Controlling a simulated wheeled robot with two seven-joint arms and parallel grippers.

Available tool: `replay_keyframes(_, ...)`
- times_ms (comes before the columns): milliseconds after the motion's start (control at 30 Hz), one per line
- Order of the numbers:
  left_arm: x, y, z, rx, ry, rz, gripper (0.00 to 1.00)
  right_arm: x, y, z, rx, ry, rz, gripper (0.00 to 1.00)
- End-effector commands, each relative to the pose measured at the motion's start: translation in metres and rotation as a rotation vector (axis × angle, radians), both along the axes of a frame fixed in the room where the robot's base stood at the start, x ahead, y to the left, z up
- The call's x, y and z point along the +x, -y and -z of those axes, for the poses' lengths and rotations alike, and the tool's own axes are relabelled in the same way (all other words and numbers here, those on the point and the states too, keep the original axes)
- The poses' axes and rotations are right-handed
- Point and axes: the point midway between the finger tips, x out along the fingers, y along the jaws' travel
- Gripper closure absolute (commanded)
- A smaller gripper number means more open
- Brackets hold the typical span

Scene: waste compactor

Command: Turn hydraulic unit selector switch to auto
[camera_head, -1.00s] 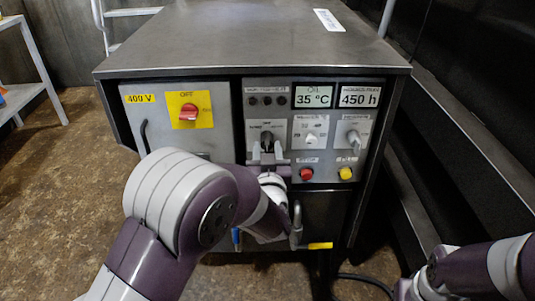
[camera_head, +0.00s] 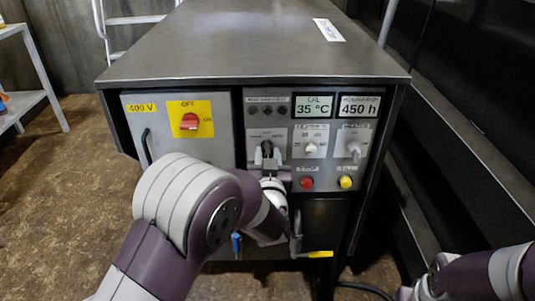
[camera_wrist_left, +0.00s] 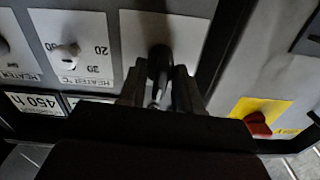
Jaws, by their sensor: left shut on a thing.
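The hydraulic unit selector switch (camera_head: 267,147) is a black knob on a white plate, left of the dials on the panel. The word AUTO shows at the plate's right. My left gripper (camera_head: 269,160) is at the knob from below and is shut on it, hiding much of it. In the left wrist view, the black knob (camera_wrist_left: 159,62) sits between the two fingers of the gripper (camera_wrist_left: 160,88). The knob's exact angle is hard to tell. My right arm shows at the lower right; its gripper is out of view.
Right of the switch are a white dial (camera_head: 311,148) and a grey selector (camera_head: 354,149). Red (camera_head: 306,183) and yellow (camera_head: 346,182) buttons sit below. A red main switch (camera_head: 189,121) is on the left. A yellow-ended handle (camera_head: 318,254) sticks out below.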

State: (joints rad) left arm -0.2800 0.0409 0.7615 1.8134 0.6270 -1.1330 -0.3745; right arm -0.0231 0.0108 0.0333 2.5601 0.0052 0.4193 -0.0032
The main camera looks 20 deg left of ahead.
Motion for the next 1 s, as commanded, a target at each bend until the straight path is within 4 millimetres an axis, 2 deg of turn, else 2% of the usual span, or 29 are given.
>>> replay_keyframes(33,0.000,0.000,-0.004,0.026,-0.012,0.001,0.97,0.000,0.000,-0.009,0.000,0.000,0.000,1.00)
replay_keyframes(500,0.000,0.002,-0.004,0.396,-0.119,0.001,0.97,0.000,0.000,-0.060,0.000,0.000,0.000,1.00)
replay_keyframes(700,0.000,0.002,-0.002,0.534,-0.158,0.001,0.97,0.000,0.000,-0.076,0.000,0.000,0.000,1.00)
replay_keyframes(1000,0.000,0.002,0.001,0.661,-0.195,0.001,0.97,0.000,0.000,-0.088,0.000,0.000,0.000,1.00)
